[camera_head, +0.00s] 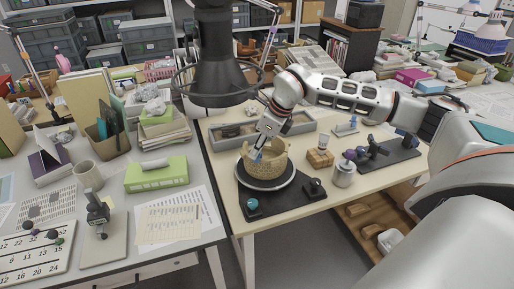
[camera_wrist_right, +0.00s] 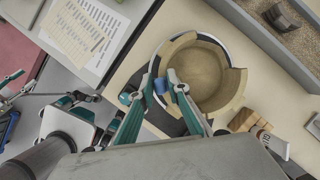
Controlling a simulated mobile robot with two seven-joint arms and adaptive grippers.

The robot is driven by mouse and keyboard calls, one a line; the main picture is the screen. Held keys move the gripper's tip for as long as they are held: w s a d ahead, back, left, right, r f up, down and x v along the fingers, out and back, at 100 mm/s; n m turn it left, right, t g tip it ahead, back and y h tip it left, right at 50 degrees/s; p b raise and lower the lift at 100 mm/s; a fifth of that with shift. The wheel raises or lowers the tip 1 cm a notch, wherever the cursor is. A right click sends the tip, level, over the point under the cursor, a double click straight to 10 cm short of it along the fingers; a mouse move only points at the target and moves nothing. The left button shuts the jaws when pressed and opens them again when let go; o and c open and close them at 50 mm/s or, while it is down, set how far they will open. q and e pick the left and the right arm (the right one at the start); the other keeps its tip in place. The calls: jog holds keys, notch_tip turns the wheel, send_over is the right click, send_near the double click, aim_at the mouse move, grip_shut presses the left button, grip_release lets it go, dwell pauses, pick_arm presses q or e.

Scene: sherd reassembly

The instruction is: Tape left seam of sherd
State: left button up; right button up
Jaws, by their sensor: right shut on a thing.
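My right gripper (camera_head: 260,153) reaches down to the bowl's left side. In the wrist view its teal fingers (camera_wrist_right: 164,82) are shut on a small blue piece of tape (camera_wrist_right: 160,86) at the bowl's wall. I cannot tell whether the tape touches the wall.
A grey tray (camera_head: 232,131) lies behind the bowl. A black lamp-like hood (camera_head: 213,50) hangs above.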

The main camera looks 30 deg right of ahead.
jog(key=shift+f, duration=1.05)
dwell(1.9)
jog(key=o, duration=0.8)
jog(key=v, duration=1.2)
jog(key=shift+r, duration=0.1)
jog(key=shift+w, duration=0.1)
